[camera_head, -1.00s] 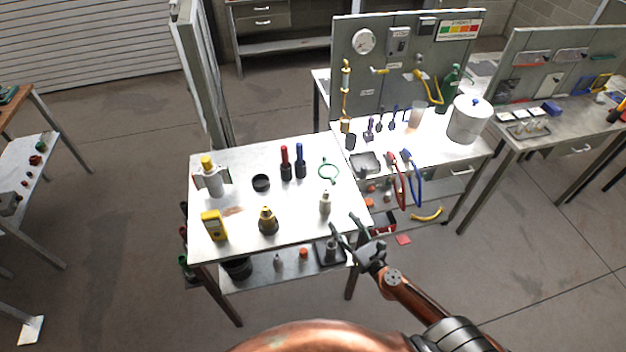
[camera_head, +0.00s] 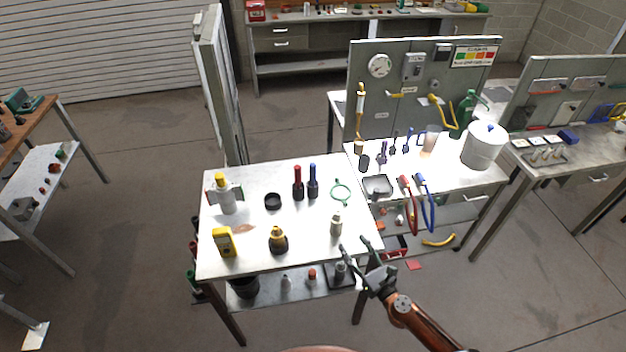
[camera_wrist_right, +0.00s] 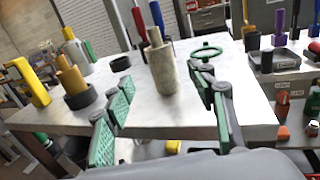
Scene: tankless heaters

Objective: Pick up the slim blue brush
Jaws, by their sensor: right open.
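The slim blue brush (camera_head: 313,181) stands upright on the white table, with a blue handle above a dark lower part. It is just right of a similar red-handled brush (camera_head: 298,183). In the right wrist view the blue handle (camera_wrist_right: 157,19) shows at the top, its lower part hidden behind a pale cylinder (camera_wrist_right: 162,72). My right gripper (camera_head: 354,246) is open and empty at the table's front right corner, well short of the brush. Its two green-padded fingers (camera_wrist_right: 160,92) also show in the right wrist view. My left gripper is not in view.
The pale cylinder (camera_head: 336,224) stands between my right gripper and the brushes. A green ring (camera_head: 341,191), a black ring (camera_head: 272,201), a yellow-topped dark pot (camera_head: 278,240) and a yellow meter (camera_head: 223,241) share the white table (camera_head: 245,257). Bare tabletop lies in front of the brushes.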

